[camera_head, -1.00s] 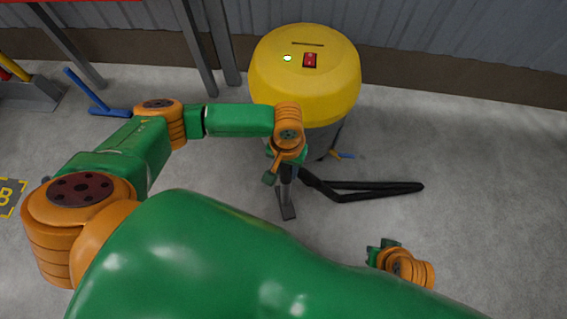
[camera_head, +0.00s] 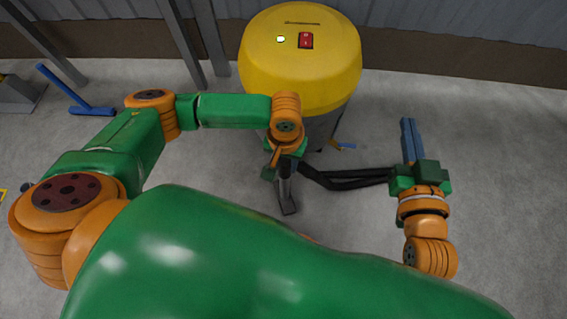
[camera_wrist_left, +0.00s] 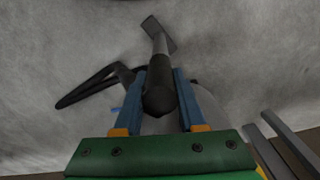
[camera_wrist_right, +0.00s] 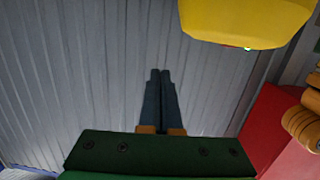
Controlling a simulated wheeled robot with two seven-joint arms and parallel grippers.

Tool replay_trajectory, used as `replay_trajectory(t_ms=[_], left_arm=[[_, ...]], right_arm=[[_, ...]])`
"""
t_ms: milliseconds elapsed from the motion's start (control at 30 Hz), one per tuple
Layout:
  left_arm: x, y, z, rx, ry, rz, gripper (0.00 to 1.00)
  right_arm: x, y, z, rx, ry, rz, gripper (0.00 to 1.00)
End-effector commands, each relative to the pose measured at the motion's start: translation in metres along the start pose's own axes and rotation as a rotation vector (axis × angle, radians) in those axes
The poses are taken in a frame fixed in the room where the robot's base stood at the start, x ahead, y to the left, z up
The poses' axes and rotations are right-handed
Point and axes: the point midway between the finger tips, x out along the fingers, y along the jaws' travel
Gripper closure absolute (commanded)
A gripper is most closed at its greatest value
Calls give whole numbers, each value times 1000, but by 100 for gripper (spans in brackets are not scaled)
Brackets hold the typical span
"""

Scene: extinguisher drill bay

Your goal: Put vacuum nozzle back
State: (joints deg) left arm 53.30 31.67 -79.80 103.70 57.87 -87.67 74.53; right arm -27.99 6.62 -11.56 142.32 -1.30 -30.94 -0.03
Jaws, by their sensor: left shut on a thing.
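The vacuum nozzle (camera_head: 287,195) is a grey tube with a dark handle and a flat foot; in the left wrist view (camera_wrist_left: 160,45) its foot points away from me. My left gripper (camera_head: 284,160) is shut on its dark handle (camera_wrist_left: 159,95), with one blue finger on each side. The nozzle is in front of the vacuum (camera_head: 300,60), which has a yellow lid, a lit green lamp and a red switch. Whether the foot touches the floor is unclear. My right gripper (camera_head: 407,122) is shut and empty, right of the vacuum; its fingertips meet in the right wrist view (camera_wrist_right: 160,75).
A black hose (camera_head: 345,180) runs in a bent loop across the floor between the nozzle and my right gripper. A blue tool (camera_head: 80,100) lies at the left near metal posts (camera_head: 185,45). A corrugated wall (camera_head: 450,35) stands behind. The floor at right is open.

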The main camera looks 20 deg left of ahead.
Motion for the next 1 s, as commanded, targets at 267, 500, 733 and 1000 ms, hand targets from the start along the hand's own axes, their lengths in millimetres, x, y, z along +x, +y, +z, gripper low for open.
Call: replay_trajectory(t_ms=[267,500,733,1000], left_arm=[[8,3,2,1,0,0,100],[11,5,4,1,1,1,100],[11,6,4,1,1,1,100],[12,6,4,1,0,0,100]], right_arm=[[-9,-8,-66,-6,363,-18,100],[-31,-13,-109,-6,616,-33,100],[-40,-14,-122,-6,694,-37,100],[-39,-14,-121,-6,684,-36,100]])
